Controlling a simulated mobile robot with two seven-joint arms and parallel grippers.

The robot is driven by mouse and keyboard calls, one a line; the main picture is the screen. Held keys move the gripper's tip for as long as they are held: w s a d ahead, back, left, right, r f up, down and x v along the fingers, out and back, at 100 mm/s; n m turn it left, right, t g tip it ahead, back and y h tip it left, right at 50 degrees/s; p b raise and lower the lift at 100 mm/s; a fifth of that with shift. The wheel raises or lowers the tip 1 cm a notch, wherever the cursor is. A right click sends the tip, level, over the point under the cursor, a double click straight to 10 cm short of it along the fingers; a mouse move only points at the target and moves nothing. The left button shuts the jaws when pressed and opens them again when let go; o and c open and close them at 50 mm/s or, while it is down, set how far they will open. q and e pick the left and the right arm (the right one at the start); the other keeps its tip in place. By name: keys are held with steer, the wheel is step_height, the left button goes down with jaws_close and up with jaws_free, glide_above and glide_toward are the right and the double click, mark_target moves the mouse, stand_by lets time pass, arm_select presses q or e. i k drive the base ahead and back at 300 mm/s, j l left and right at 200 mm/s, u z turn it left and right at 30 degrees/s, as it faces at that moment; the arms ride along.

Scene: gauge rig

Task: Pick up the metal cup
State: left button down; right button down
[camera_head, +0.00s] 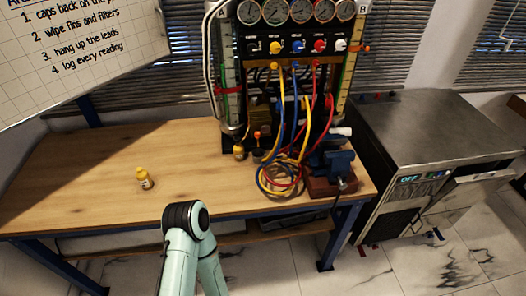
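A small grey cup-like thing (258,156) stands on the wooden workbench (95,165), at the foot of the gauge rig, just left of the coiled hoses. It is small and partly crowded by hoses, so I cannot tell for sure that it is the metal cup. A mint-green arm link of mine with a black joint rises from the bottom, in front of the bench edge. Neither of my grippers is in the frame.
The gauge rig (297,47) stands at the back with red, blue and yellow hoses (268,183) hanging onto the bench. A blue vise (334,164) sits at the right. A steel cabinet (430,125) is beyond. The bench's left side is mostly clear.

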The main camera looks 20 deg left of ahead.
mark_target(258, 153)
steer(key=i+l, duration=0.1)
steer(key=l, duration=0.25)
steer(key=l+u, duration=0.2)
steer(key=u, duration=0.25)
steer(key=i+l+u, duration=0.1)
steer(key=u, duration=0.35)
steer(key=l, duration=0.1)
